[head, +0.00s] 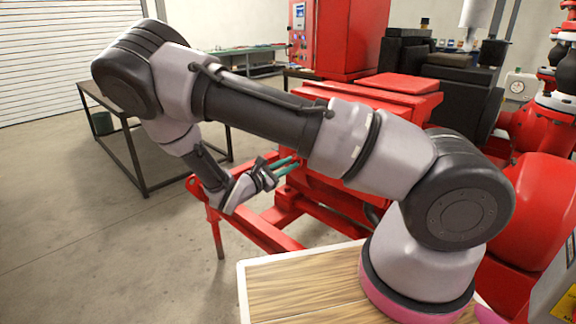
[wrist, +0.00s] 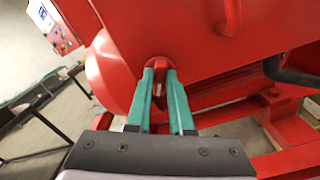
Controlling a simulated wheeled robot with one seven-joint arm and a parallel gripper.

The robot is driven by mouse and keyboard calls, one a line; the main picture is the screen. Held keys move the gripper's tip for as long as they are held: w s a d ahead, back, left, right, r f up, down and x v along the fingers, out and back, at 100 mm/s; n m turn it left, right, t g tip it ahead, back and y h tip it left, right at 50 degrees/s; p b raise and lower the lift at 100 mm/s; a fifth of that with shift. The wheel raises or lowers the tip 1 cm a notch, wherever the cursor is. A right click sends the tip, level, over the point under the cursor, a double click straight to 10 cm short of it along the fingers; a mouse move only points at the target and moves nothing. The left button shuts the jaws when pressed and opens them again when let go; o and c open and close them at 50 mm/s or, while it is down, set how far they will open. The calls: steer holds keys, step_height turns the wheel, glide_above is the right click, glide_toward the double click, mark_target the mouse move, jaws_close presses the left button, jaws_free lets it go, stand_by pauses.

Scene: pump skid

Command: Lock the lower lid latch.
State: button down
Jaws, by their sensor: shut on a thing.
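In the wrist view, a small red latch handle (wrist: 159,76) sits on a round red base on the side of a large red housing (wrist: 190,30). My gripper (wrist: 161,72) has two green fingers, one on each side of the latch handle, and is shut on it. In the head view, my gripper (head: 285,166) reaches toward the red skid from the left; the latch is not visible there, with my arm in front of much of the skid. Whether the latch is locked cannot be told.
The red skid frame (head: 262,232) runs along the floor below my gripper. A dark-framed table (head: 146,150) stands at the left. A red control cabinet (head: 341,40) rises behind. A dark hose (wrist: 288,72) is right of the latch. Open floor lies at the left.

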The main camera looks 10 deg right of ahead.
steer(key=m, duration=1.2)
steer(key=shift+s+f, duration=0.1)
steer(key=shift+f, duration=0.1)
steer(key=shift+m, duration=0.3)
steer(key=c, duration=0.8)
jaws_free()
steer(key=v, duration=1)
steer(key=shift+s+a, duration=0.25)
steer(key=shift+a, duration=0.05)
